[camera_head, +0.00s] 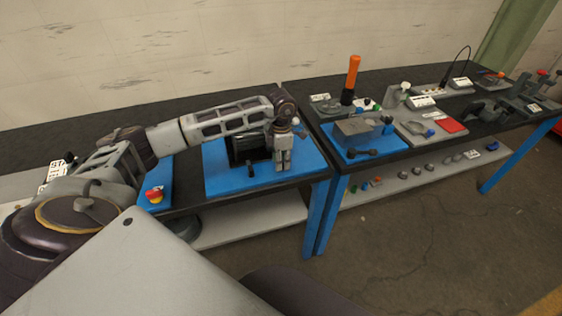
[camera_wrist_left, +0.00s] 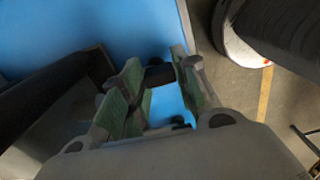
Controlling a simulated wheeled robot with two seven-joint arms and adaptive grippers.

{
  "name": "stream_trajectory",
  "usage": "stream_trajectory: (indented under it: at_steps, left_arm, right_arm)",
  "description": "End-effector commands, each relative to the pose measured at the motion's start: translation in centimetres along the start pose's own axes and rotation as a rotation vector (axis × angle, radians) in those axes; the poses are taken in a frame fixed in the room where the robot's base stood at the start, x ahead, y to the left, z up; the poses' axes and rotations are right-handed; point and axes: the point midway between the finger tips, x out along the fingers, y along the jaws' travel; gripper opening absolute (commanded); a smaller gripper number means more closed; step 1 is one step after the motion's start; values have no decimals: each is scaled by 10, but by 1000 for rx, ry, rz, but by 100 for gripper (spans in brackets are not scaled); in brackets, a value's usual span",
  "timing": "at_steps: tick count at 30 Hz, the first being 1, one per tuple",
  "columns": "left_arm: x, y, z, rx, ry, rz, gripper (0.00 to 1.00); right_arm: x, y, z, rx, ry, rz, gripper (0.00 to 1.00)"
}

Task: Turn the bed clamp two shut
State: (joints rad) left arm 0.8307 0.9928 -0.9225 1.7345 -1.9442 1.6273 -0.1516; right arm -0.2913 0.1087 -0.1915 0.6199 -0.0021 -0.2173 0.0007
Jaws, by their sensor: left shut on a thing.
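My left gripper (camera_head: 283,158) points down over the right part of a blue plate (camera_head: 219,184), beside a black block-shaped unit (camera_head: 240,146). In the left wrist view, its green-padded fingers (camera_wrist_left: 155,98) are shut on a small dark handle (camera_wrist_left: 158,76), most likely the bed clamp's. The fingers hide much of the handle, and I cannot read which number the clamp has. Another dark lever (camera_head: 250,169) stands at the front of the black unit. My right gripper is not in view.
A lower shelf (camera_head: 245,222) runs below.

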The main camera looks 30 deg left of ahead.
Motion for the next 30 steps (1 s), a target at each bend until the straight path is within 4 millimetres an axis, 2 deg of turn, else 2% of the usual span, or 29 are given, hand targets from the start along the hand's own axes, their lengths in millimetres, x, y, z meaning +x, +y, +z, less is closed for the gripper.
stream_trajectory:
  at_steps: [19, 20, 24, 30]
  left_arm:
    - [-2, 2, 1, -67, -4, 3, 6]
    - [-2, 2, 1, -66, -4, 3, 31]
    - [-2, 1, 1, -65, -3, 3, 49]
    - [-1, 0, 1, -64, -2, 1, 52]
  right_arm:
    - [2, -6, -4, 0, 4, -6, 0]
    - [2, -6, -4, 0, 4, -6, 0]
    - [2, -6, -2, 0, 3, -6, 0]
    - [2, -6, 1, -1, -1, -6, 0]
